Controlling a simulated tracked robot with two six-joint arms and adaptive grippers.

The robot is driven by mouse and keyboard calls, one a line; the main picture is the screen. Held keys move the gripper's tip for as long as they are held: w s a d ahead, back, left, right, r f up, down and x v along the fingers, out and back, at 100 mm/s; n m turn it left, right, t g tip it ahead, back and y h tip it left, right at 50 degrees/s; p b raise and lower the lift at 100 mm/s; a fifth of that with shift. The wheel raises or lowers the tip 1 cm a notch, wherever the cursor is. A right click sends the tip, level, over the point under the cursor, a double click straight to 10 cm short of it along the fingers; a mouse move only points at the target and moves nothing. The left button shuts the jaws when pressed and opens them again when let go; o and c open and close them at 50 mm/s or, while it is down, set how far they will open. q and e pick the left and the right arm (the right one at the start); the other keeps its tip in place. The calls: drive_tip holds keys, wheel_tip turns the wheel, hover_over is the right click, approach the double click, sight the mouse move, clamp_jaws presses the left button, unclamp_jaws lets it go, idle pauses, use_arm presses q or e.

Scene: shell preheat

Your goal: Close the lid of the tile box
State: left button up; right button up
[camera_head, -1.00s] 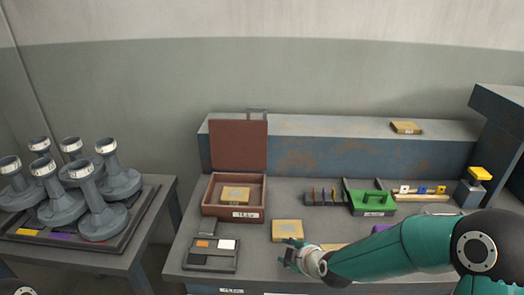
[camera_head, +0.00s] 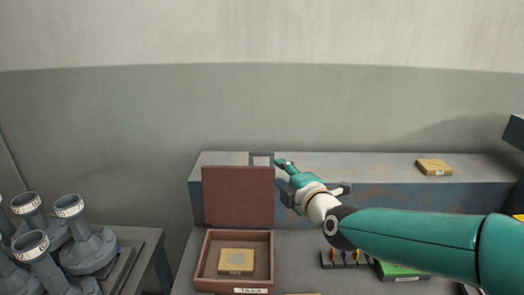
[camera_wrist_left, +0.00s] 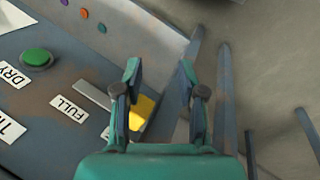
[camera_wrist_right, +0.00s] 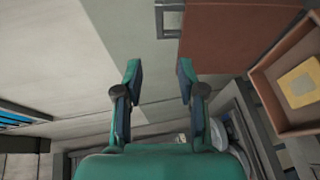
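The brown tile box (camera_head: 271,262) stands on the bench with a yellow tile (camera_head: 236,261) inside. Its brown lid (camera_head: 237,195) stands upright, open, at the back of the box. My right gripper (camera_head: 279,176) is at the lid's upper right edge in the head view; whether it touches cannot be told. In the right wrist view the right gripper (camera_wrist_right: 158,78) is open and empty, with the lid (camera_wrist_right: 235,35) just beyond its right finger. My left gripper (camera_wrist_left: 160,75) is open and empty in the left wrist view, above a labelled panel, and out of the head view.
A grey raised ledge (camera_head: 375,180) runs behind the box and carries another yellow tile (camera_head: 434,167). Several grey shells (camera_head: 80,235) stand on the left table. A green button (camera_wrist_left: 37,58) is on the panel by my left gripper.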

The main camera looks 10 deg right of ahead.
sight(262, 155)
drive_tip(key=p+x, duration=0.1)
drive_tip(key=x, duration=0.4)
drive_tip(key=d+p+x, duration=0.1)
drive_tip(key=x, duration=0.4)
drive_tip(key=p+x, duration=0.1)
drive_tip(key=x, duration=0.4)
drive_tip(key=shift+w+d+f+p, duration=0.1)
drive_tip(key=shift+w+f+p, duration=0.1)
drive_tip(key=shift+w+p, duration=0.15)
drive_tip(key=shift+c, duration=0.3)
drive_tip(key=shift+h, duration=0.3)
clamp_jaws()
